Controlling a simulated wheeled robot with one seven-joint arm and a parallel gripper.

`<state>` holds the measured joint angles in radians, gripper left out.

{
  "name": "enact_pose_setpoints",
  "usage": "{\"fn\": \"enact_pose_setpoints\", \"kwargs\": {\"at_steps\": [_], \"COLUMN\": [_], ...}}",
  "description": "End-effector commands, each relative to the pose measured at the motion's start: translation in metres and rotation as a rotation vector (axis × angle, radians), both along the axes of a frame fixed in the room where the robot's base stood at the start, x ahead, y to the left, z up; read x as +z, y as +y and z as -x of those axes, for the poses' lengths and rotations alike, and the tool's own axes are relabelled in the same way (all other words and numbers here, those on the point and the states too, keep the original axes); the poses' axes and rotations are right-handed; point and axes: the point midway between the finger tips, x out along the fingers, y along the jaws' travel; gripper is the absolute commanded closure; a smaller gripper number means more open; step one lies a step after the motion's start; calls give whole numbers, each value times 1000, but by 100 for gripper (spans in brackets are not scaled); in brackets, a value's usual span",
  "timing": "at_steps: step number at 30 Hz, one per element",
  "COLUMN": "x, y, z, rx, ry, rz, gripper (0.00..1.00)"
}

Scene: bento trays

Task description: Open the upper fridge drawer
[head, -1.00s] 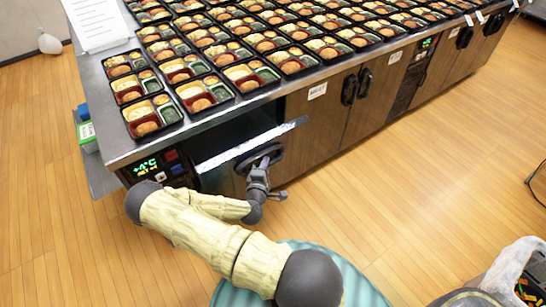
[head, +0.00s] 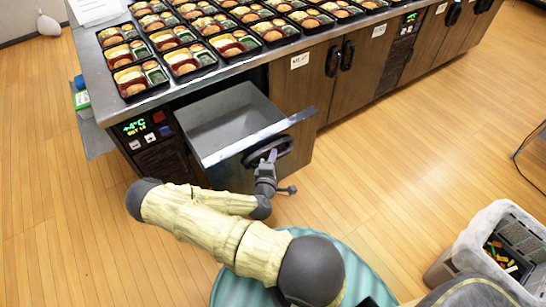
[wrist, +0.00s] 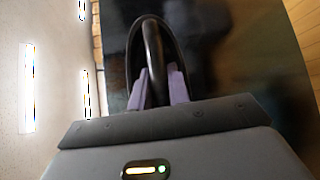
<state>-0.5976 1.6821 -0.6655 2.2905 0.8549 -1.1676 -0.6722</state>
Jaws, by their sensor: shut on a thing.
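The upper fridge drawer (head: 225,125) is pulled out from the counter's left end, and its grey inside shows empty in the head view. Its dark front carries a black oval handle (head: 268,151). My gripper (head: 266,168) is at this handle. In the wrist view the purple fingers of my gripper (wrist: 160,87) are shut around the black handle (wrist: 153,50), one on each side. Part of the drawer front is hidden behind my gripper and arm.
Black bento trays (head: 190,60) cover the steel counter top. A control panel (head: 145,130) with green digits is left of the drawer. A grey bin (head: 490,245) stands at the lower right. Wooden floor (head: 390,170) is clear in front of the cabinets.

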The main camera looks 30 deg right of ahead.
Motion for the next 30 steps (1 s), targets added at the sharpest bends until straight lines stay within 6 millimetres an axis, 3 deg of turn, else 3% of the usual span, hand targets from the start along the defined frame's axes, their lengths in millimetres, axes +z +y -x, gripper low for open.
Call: {"fn": "enact_pose_setpoints", "kwargs": {"at_steps": [14, 15, 17, 30], "x": [-2, -2, -2, 0], "y": [0, -1, -1, 3], "z": [1, 1, 1, 7], "rx": [5, 4, 3, -3], "ry": [0, 1, 0, -1], "rz": [-7, -7, -6, -3], "gripper": [100, 74, 62, 60]}}
